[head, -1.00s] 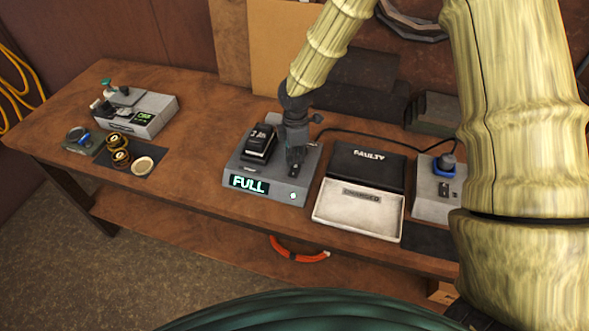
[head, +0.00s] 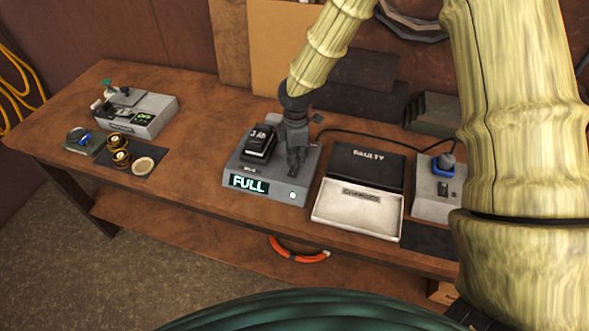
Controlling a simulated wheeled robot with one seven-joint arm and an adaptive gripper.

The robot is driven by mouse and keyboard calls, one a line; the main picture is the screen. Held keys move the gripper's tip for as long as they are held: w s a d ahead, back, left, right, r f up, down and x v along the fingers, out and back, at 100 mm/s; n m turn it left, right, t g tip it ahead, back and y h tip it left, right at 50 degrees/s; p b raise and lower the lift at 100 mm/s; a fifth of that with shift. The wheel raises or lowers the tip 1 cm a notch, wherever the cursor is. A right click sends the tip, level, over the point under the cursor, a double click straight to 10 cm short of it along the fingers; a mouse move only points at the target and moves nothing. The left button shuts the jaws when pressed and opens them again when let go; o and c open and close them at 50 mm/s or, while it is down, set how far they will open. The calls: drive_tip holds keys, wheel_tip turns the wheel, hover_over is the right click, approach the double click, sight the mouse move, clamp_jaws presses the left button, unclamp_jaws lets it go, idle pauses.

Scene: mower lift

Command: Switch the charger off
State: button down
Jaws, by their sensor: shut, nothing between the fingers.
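The grey charger (head: 268,190) sits near the middle of the bench. Its front display reads "FULL", and a small round light button (head: 292,195) is at the front right. A black battery (head: 259,143) stands in its left part. My gripper (head: 294,171) is shut and empty, pointing down over the charger's right part, to the right of the battery. It hides part of the charger's top, and I cannot tell whether the tips touch it. A grey socket box (head: 430,205) at the right holds a blue plug (head: 445,166) with a dark cable, and a small switch (head: 442,188).
A grey device (head: 150,117), small brass parts (head: 120,156) and a pale disc (head: 143,165) lie at the left. Bare bench (head: 205,135) separates them from the charger.

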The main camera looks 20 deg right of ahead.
sight(296, 166)
drive_tip(key=shift+s+f+b, duration=0.1)
drive_tip(key=shift+f+b, duration=0.4)
drive_tip(key=shift+f, duration=0.6)
idle(1.0)
drive_tip(key=shift+r+p, duration=2.85)
drive_tip(key=shift+r, duration=0.65)
